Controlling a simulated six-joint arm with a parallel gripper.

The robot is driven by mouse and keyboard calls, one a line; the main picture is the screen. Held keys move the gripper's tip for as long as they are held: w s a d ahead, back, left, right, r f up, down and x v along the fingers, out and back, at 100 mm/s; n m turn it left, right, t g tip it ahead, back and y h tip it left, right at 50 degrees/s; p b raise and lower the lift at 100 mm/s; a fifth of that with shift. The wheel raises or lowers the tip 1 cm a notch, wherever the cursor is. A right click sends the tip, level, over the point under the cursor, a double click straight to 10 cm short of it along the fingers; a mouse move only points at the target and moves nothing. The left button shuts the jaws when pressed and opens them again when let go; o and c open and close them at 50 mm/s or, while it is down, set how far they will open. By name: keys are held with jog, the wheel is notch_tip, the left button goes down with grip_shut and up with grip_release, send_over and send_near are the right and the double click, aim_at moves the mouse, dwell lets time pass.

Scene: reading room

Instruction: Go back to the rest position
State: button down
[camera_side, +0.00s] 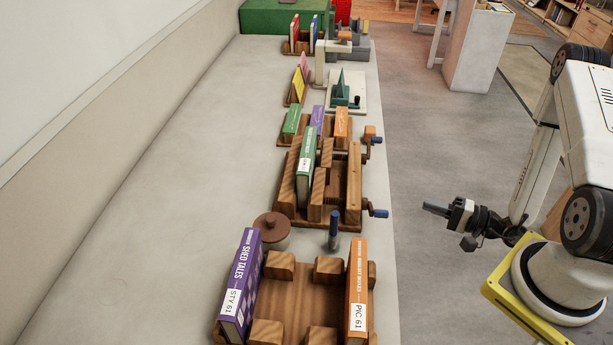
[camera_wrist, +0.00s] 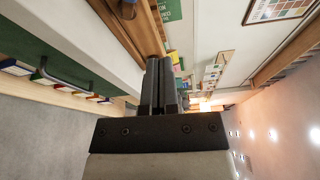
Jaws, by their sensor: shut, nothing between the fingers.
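My gripper (camera_side: 436,209) is at the right in the side view, off the edge of the long pale counter (camera_side: 190,150). It points left toward the counter and touches nothing there. Its two dark fingers lie together, shut and empty. In the wrist view the closed fingers (camera_wrist: 161,88) stand in the middle, and the room behind them appears turned on its side.
Near the counter's right edge stand a wooden holder (camera_side: 300,295) with a purple book (camera_side: 240,285) and an orange book (camera_side: 357,290), a cranked wooden press (camera_side: 353,190) with a green book (camera_side: 306,168), and a brown-lidded pot (camera_side: 272,228). Grey floor (camera_side: 430,130) between counter and arm is clear.

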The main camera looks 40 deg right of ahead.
jog(key=shift+s+d, duration=0.1)
jog(key=shift+s, duration=0.05)
jog(key=s+a+r+n+g+y, duration=0.1)
jog(key=s+a+r+n+g, duration=0.15)
jog(key=a+n+g, duration=0.45)
jog(key=s+a+r+n+g, duration=0.2)
jog(key=s+a+n+g, duration=0.1)
jog(key=g, duration=0.8)
jog(key=w+d+r+n+t+h, duration=0.1)
jog(key=w+r+n+t+h, duration=0.3)
jog(key=w+r+h, duration=0.4)
jog(key=shift+t+h, duration=0.4)
